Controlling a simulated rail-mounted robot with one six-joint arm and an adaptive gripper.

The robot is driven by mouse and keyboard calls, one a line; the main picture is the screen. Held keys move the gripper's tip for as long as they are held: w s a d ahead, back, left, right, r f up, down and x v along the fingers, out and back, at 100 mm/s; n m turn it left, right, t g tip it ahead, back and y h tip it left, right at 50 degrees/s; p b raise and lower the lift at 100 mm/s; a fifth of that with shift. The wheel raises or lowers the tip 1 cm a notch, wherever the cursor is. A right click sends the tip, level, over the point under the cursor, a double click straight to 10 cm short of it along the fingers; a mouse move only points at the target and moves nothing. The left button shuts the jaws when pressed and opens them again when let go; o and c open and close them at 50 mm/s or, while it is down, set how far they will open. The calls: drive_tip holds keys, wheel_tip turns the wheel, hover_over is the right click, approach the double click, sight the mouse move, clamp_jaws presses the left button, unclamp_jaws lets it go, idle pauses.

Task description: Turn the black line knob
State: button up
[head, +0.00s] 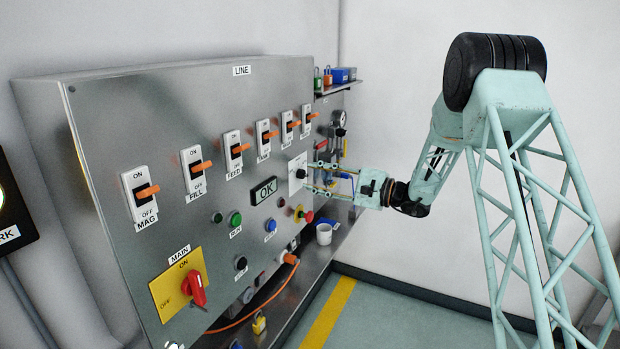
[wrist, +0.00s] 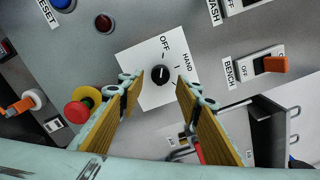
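The black line knob (wrist: 160,74) sits on a white square plate (wrist: 149,93) marked OFF and HAND in the wrist view. Its white pointer mark is toward OFF. In the head view the knob (head: 301,173) is on the right part of the grey panel, partly behind my gripper. My gripper (wrist: 154,82) is open, its two tan-padded fingers apart on either side of the knob. In the head view my gripper (head: 312,179) faces the panel at the plate. I cannot tell the exact gap between the fingertips and the plate.
A red mushroom button (wrist: 77,112) on a yellow ring is left of the fingers in the wrist view. The BENCH switch (wrist: 270,65) is to the right. In the head view a row of orange-levered switches (head: 237,151) runs above. A white mug (head: 324,234) stands on the ledge below.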

drive_tip(key=shift+x, duration=0.85)
drive_tip(key=c, duration=0.8)
drive_tip(key=shift+m, duration=0.6)
drive_tip(key=shift+s+a+m+p, duration=0.15)
drive_tip(key=shift+m+p, duration=2.15)
drive_tip(key=shift+m, duration=1.5)
drive_tip(key=shift+s+d+m+p, duration=0.15)
drive_tip(key=shift+m+p, duration=2.15)
drive_tip(key=shift+m, duration=1.5)
drive_tip(key=shift+s+a+m+p, duration=0.2)
drive_tip(key=shift+m+p, duration=2.1)
drive_tip(key=shift+m, duration=1.5)
